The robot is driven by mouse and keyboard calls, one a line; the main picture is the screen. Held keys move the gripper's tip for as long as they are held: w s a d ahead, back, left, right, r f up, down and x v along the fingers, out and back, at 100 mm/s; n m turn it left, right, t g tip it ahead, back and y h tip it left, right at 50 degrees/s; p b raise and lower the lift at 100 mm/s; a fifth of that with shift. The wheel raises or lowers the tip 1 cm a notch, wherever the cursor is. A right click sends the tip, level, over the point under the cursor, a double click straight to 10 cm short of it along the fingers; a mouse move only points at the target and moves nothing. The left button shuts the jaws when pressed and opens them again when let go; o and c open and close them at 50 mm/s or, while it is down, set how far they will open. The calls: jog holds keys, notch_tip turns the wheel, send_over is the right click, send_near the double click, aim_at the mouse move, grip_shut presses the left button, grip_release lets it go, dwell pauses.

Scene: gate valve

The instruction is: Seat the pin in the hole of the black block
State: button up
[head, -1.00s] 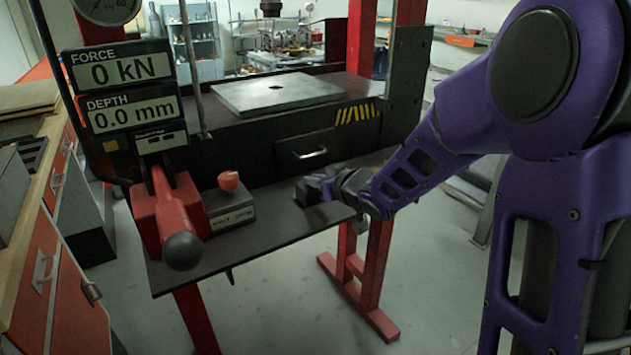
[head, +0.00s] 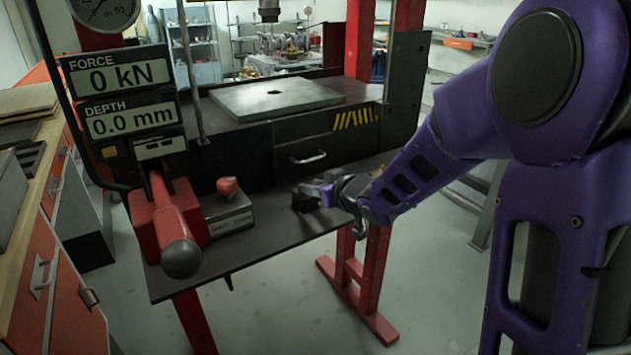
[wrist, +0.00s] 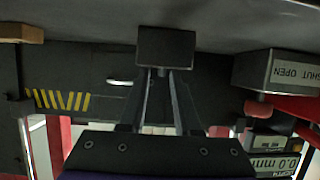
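The black block (wrist: 165,48) shows in the wrist view beyond my fingers. In the head view the black block (head: 305,197) sits at the shelf, just left of my gripper (head: 329,190). In the wrist view the fingers of my gripper (wrist: 161,75) stand apart along their length and run up to the block, where their tips are hidden. I cannot tell whether they touch or clasp it. The pin cannot be made out in either view, and neither can the hole.
A box marked SHUT OPEN (head: 228,213) with a red knob stands left on the shelf (head: 265,240). A red lever (head: 178,222) with a dark knob stands further left. A drawer with a handle (head: 307,159) is behind. A wooden piece (wrist: 22,32) shows in the wrist view.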

jog(key=p+v, duration=0.2)
jog(key=v, duration=0.9)
jog(key=shift+s+d+p, duration=0.2)
jog(key=shift+d+p, duration=0.05)
jog(key=shift+p, duration=0.05)
jog(key=shift+r, duration=0.15)
